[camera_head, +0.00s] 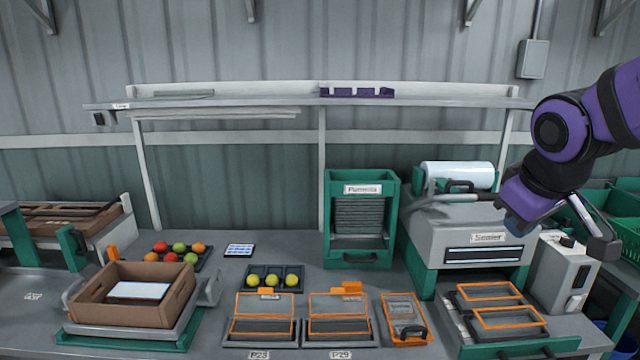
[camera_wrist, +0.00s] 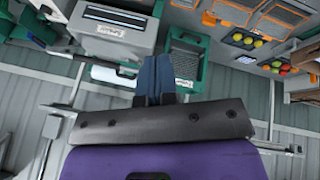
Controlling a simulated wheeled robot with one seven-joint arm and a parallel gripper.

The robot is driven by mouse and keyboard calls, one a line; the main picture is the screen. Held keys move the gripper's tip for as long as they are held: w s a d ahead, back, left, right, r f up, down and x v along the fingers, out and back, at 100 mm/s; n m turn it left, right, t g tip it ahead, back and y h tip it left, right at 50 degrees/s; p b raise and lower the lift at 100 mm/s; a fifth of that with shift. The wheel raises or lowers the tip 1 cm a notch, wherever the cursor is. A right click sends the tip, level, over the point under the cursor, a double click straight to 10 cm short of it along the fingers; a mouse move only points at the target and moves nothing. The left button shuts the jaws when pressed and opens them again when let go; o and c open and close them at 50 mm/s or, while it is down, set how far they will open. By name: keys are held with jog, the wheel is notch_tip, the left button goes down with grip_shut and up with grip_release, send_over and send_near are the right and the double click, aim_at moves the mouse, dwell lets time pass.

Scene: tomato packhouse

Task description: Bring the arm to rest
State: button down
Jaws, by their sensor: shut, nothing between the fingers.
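My purple arm (camera_head: 565,128) reaches in from the right edge in the head view, bent down over the right part of the bench. My gripper (camera_head: 515,224) hangs in front of the grey sealer (camera_head: 465,240), apart from the bench top. The wrist view shows its blue fingers (camera_wrist: 155,80) pressed together with nothing between them. From the head view I cannot tell whether the gripper touches the sealer.
A white dispenser (camera_head: 562,275) stands close below my gripper. Orange-framed trays (camera_head: 497,335) lie in front of the sealer. A green rack (camera_head: 330,230), a cardboard box (camera_head: 185,310) and tomatoes (camera_head: 180,248) are further left. A shelf (camera_head: 230,103) runs behind.

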jog(key=s+r+m+y, duration=0.1)
jog(key=s+m, duration=0.3)
jog(key=s, duration=0.9)
jog(key=shift+s+d+r, duration=0.15)
jog(key=shift+d+r, duration=0.1)
jog(key=shift+r, duration=0.45)
